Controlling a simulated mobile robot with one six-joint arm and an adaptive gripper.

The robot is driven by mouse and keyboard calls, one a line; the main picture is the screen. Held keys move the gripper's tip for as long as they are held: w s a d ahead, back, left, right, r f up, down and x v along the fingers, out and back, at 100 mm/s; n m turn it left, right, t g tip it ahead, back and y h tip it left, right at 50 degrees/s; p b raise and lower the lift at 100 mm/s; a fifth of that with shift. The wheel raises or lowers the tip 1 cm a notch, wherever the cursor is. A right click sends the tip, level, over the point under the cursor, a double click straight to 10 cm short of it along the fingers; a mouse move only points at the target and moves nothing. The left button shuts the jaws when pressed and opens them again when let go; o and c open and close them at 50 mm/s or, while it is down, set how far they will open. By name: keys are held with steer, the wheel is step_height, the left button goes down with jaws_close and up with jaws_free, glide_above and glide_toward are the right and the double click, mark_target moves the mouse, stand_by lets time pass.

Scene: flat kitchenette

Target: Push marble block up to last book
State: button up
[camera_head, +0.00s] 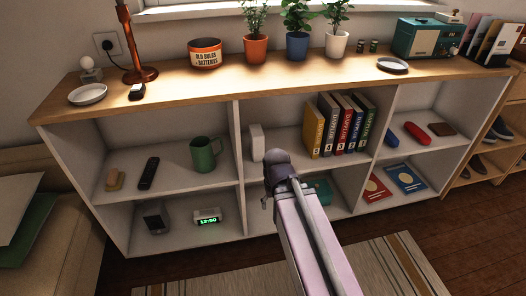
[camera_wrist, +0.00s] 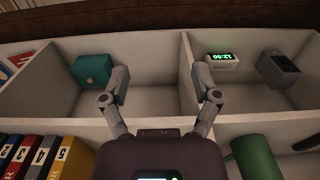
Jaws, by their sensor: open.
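The pale marble block (camera_head: 256,142) stands upright in the upper middle compartment, close to its left divider. The row of books (camera_head: 340,125) stands in the same compartment to the right, with a gap between the block and the yellow end book (camera_head: 313,130). Part of the row shows at the lower left of the wrist view, with a yellow spine (camera_wrist: 63,156) marked 5. My gripper (camera_wrist: 161,76) is open with nothing between its fingers. In the head view it is in front of the middle compartments, just right of and below the block. The block is not visible in the wrist view.
A green mug (camera_head: 204,154) stands in the compartment left of the block. Below are a teal box (camera_wrist: 92,69), a lit clock (camera_wrist: 222,62) and a dark grey object (camera_wrist: 279,68). White dividers and shelf edges (camera_wrist: 185,75) bound the space. Potted plants (camera_head: 297,40) stand on top.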

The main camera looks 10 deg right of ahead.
mark_target(257, 130)
steer(key=w+r+t+p, duration=0.2)
steer(key=w+r+p, duration=0.1)
steer(key=w, duration=0.5)
steer(key=w+r+t+p, duration=0.2)
steer(key=w+r+p, duration=0.1)
steer(key=w, duration=0.6)
steer(key=shift+w+r+t, duration=0.2)
steer(key=shift+r+t, duration=0.1)
steer(key=shift+r, duration=0.5)
steer(key=shift+w+d, duration=0.1)
steer(key=shift+w, duration=0.05)
steer(key=w, duration=1.1)
steer(key=shift+w, duration=0.35)
steer(key=shift+w+f+b, duration=0.2)
steer(key=shift+f+b, duration=0.35)
steer(key=c, duration=1.3)
